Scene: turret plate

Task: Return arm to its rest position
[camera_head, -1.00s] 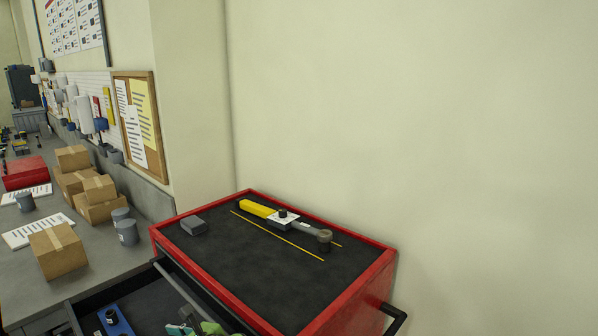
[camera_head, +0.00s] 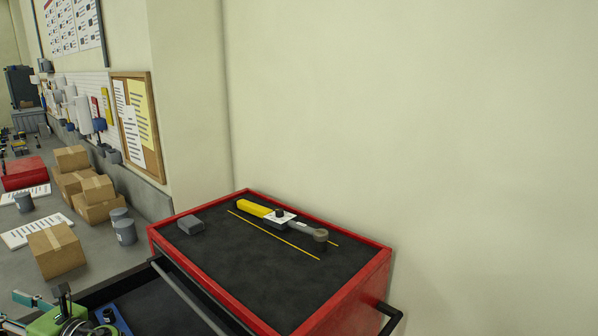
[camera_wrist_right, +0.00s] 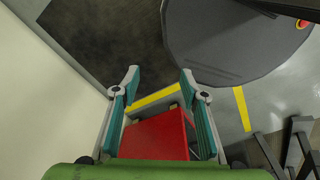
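My left gripper (camera_head: 48,297), green with teal fingers, is at the lower left of the head view, over the left side of the open drawer (camera_head: 150,300). Its fingers look spread with nothing between them; the picture's edge cuts off part of it. A blue piece with a black knob (camera_head: 113,320) lies in the drawer just right of it. My right gripper (camera_wrist_right: 157,75) is outside the head view. In the right wrist view its two teal fingers are wide apart and empty, with a red box-shaped body (camera_wrist_right: 155,138) beyond and between them.
The red cabinet (camera_head: 345,290) has a dark top with a yellow-handled wrench (camera_head: 255,209) and a small grey block (camera_head: 191,225). A grey bench with cardboard boxes (camera_head: 57,250) stands at left. Beige wall (camera_head: 420,120) fills the right. A yellow floor stripe (camera_wrist_right: 242,108) shows in the wrist view.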

